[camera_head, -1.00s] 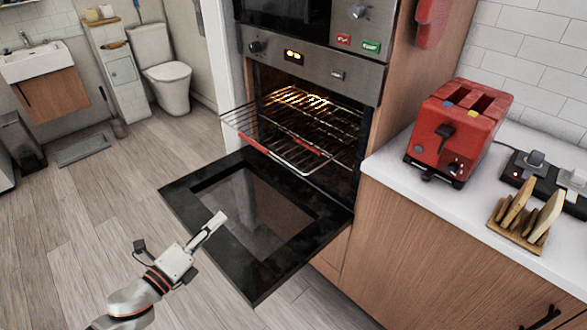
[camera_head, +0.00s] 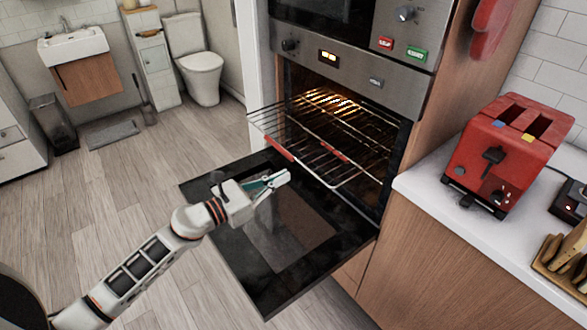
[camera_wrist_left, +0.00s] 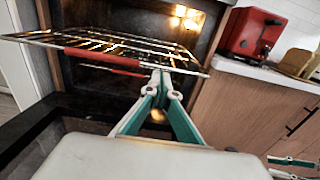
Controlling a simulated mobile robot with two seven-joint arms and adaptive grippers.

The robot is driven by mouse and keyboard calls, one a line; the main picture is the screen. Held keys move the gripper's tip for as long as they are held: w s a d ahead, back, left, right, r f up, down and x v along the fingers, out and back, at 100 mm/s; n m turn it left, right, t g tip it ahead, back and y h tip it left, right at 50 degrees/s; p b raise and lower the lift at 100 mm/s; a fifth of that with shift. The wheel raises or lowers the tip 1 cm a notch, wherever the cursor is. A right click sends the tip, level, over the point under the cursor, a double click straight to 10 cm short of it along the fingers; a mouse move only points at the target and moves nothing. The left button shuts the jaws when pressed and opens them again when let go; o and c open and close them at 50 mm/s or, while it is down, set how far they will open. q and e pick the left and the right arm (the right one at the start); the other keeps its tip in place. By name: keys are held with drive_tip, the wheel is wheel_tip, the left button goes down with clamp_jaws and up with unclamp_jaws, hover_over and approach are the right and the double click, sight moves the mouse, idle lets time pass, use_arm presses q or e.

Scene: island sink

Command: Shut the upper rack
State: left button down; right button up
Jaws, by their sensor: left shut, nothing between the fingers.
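The upper rack (camera_head: 322,139) is a wire rack pulled partway out of the lit oven, with red strips on its front edge. In the left wrist view the rack (camera_wrist_left: 105,48) spans the upper left, its front edge just beyond my fingertips. My left gripper (camera_head: 284,177) is shut and empty, in front of and a little below the rack's front edge, above the open oven door (camera_head: 222,235). In the left wrist view its fingers (camera_wrist_left: 160,78) meet at the tips near the rack's front bar; whether they touch it I cannot tell.
The oven door is folded down flat below the rack. A counter (camera_head: 440,200) with a red toaster (camera_head: 508,150) and a toast holder (camera_head: 565,262) stands to the right. Wooden floor (camera_head: 110,210) is free to the left.

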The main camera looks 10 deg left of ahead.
use_arm(q)
drive_tip(key=shift+x, duration=2.3)
drive_tip(key=shift+w, duration=0.1)
